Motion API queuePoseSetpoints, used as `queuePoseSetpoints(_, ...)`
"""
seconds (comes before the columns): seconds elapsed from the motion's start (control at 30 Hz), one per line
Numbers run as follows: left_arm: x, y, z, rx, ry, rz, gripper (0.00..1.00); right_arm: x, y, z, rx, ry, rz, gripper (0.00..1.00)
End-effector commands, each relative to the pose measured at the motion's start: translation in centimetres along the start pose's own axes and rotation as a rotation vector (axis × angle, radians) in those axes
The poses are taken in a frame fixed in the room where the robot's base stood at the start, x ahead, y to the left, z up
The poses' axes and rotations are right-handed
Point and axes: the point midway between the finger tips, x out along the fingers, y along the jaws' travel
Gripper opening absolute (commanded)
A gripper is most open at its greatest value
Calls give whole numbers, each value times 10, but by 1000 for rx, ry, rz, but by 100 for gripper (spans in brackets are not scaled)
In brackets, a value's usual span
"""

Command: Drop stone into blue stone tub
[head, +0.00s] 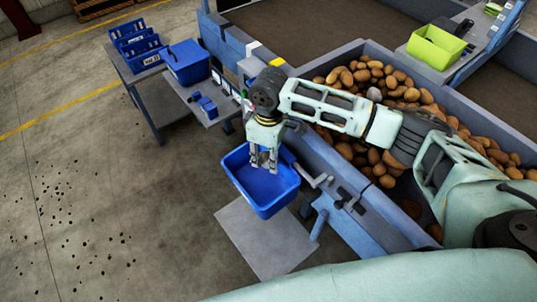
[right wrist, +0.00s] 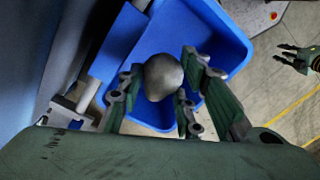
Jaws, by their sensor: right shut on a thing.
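A grey, rounded stone (right wrist: 163,76) is held between the fingers of my right gripper (head: 264,160), which is shut on it. The right gripper also shows from close up in the right wrist view (right wrist: 160,90). It points down over the blue stone tub (head: 247,200), near its far side. In the right wrist view the open tub (right wrist: 220,60) lies below the stone, and its visible floor looks bare. My left gripper (right wrist: 284,58) shows small at the right edge of the right wrist view, off to the side, with its fingers apart and nothing between them.
A grader bed with many potatoes (head: 370,90) stands right of the tub, its blue side rail beside it. A side table with a blue box (head: 187,62) and a rack of blue bins (head: 138,45) stand behind left. A green crate (head: 435,47) is far right. Floor to the left is open.

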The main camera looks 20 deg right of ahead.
Motion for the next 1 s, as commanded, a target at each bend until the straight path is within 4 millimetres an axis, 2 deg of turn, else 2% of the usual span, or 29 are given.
queuePoseSetpoints(0.03,0,0,0,0,1,0,27,-1,0,0,0,1,0,3)
queuePoseSetpoints(0.07,0,0,0,0,1,0,27,-1,0,0,0,1,0,34)
queuePoseSetpoints(0.3,0,0,-1,0,1,0,27,-1,0,0,0,0,0,54)
queuePoseSetpoints(0.67,0,-2,-1,0,2,-2,27,-5,0,0,0,1,0,54)
queuePoseSetpoints(0.77,0,-2,-1,0,2,-2,27,-17,0,-1,-1,2,1,54)
queuePoseSetpoints(1.0,0,-1,0,0,1,-1,27,-68,1,-1,-1,4,3,54)
